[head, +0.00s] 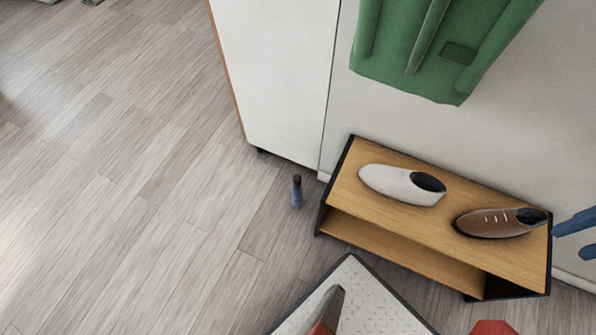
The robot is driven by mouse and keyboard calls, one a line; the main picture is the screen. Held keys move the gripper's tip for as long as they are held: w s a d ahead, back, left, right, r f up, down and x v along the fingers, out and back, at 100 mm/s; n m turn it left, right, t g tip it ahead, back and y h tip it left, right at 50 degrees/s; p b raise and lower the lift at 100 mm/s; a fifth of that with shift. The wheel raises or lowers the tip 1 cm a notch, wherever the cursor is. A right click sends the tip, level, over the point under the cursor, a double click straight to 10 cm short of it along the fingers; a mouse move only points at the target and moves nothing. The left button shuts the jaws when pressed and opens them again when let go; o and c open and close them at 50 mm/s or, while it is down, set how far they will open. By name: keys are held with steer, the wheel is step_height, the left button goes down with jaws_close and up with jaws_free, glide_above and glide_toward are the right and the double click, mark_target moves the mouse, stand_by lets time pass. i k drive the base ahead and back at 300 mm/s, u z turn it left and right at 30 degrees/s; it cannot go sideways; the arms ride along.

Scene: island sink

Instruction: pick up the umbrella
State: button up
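A small, slim blue thing with a dark top (297,191) stands or lies on the wood floor, left of the shoe rack and below the white cabinet. It may be the folded umbrella, but it is too small to be sure. Two blue prong-like shapes (575,223) reach in from the right edge beside the rack, apart from each other. I cannot tell whether they belong to my gripper or are something else. I cannot make out my gripper for certain, and nothing touches the small blue thing.
The wooden shoe rack (400,245) holds a white shoe (397,184) and a brown shoe (490,224) on top. A green garment (420,60) hangs above. The pale mat (378,307) lies at the bottom, partly covered. The white cabinet (275,75) stands behind.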

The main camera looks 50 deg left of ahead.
mark_target(297, 189)
steer(key=k, duration=1.2)
steer(key=u, duration=0.15)
steer(key=i, duration=0.45)
steer(key=u, duration=0.9)
steer(key=i, duration=0.6)
steer(key=u, duration=1.3)
steer(key=k, duration=0.35)
steer(key=z, duration=0.75)
steer(key=i, duration=0.35)
steer(key=u, duration=0.25)
